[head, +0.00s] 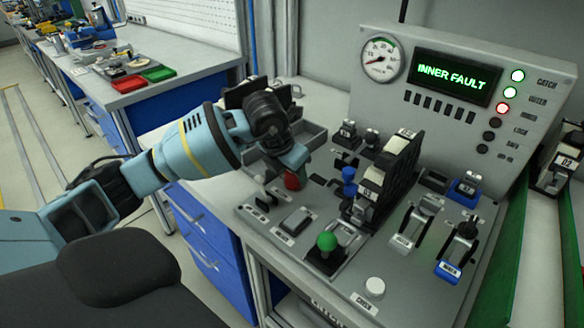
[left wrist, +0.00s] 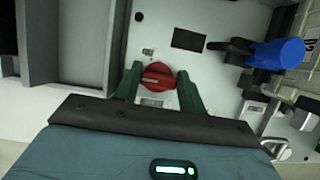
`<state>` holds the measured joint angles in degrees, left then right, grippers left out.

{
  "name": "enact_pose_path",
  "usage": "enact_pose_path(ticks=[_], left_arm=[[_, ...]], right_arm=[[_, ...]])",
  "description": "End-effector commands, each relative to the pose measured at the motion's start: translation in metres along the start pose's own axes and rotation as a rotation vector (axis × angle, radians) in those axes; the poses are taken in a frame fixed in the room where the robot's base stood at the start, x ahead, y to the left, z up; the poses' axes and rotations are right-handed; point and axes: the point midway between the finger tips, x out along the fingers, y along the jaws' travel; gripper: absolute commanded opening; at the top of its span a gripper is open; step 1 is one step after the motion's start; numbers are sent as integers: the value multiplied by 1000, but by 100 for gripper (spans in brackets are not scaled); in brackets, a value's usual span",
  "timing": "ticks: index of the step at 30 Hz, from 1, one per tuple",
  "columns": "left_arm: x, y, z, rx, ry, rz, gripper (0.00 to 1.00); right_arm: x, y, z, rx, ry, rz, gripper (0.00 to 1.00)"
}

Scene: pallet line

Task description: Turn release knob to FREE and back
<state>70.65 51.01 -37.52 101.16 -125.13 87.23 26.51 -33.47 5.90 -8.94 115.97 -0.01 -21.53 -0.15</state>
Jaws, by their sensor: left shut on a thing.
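The red release knob (head: 292,181) sits at the left rear of the grey console deck (head: 262,222), partly covered by my gripper in the head view. In the left wrist view the red knob (left wrist: 158,76) lies between two dark green fingers, with a small label plate below it that is too small to read. My left gripper (head: 299,170) points down at the knob and is shut on it; its fingers also show in the left wrist view (left wrist: 160,84). My right gripper is not in view.
The display (head: 455,77) reads INNER FAULT, with two green lamps and one red lamp (head: 502,108) beside it. Near the knob stand a blue knob (head: 349,174), a tall black toothed part (head: 397,160) and a green ball knob (head: 327,241). A grey tray (head: 310,135) lies behind the gripper.

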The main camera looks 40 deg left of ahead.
Motion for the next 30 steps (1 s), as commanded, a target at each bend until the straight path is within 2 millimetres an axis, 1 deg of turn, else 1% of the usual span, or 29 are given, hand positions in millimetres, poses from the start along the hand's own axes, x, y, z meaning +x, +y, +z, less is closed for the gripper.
enact_pose_path(ticks=[6, 17, 18, 22, 23, 30], left_arm=[[0, 0, 0, -30, 1, 13, 17], [0, 0, 0, -35, 1, 14, 17], [0, 0, 0, -35, 1, 14, 43], [0, 0, 0, -34, 1, 14, 60], [0, 0, 0, -34, 1, 14, 62], [0, 0, 0, -33, 1, 14, 62]], right_arm=[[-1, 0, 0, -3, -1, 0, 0], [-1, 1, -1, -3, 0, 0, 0], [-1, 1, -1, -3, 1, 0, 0], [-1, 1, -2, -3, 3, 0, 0], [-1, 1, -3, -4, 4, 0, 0], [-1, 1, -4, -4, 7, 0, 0]])
